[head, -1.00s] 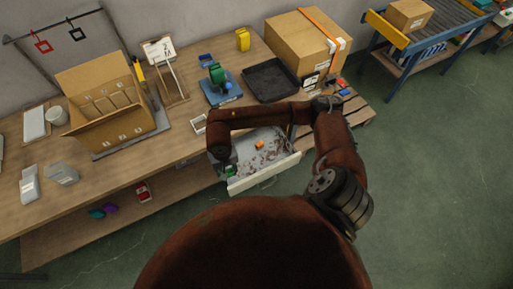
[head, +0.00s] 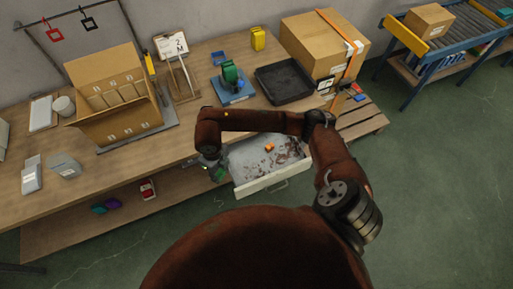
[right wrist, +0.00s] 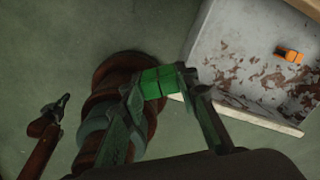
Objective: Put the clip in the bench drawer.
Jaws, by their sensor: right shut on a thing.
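The open bench drawer (head: 262,180) has a grey, worn inside and a pale front with a handle. An orange thing (head: 269,147) lies in it. My right gripper (head: 215,172) is at the drawer's left side, partly hidden by my arm in the head view. In the right wrist view it is shut on a green block-like piece, seemingly the clip (right wrist: 157,83). There the clip is over the floor, just outside the drawer (right wrist: 240,75). What looks like my left gripper (right wrist: 56,108) shows small at the left, its jaws unclear.
The bench (head: 50,210) carries an open carton (head: 120,128), a black tray (head: 283,83), a blue-and-green device (head: 232,82) and a large box (head: 320,45). A lower shelf holds a red item (head: 148,189). Open floor lies right of the drawer.

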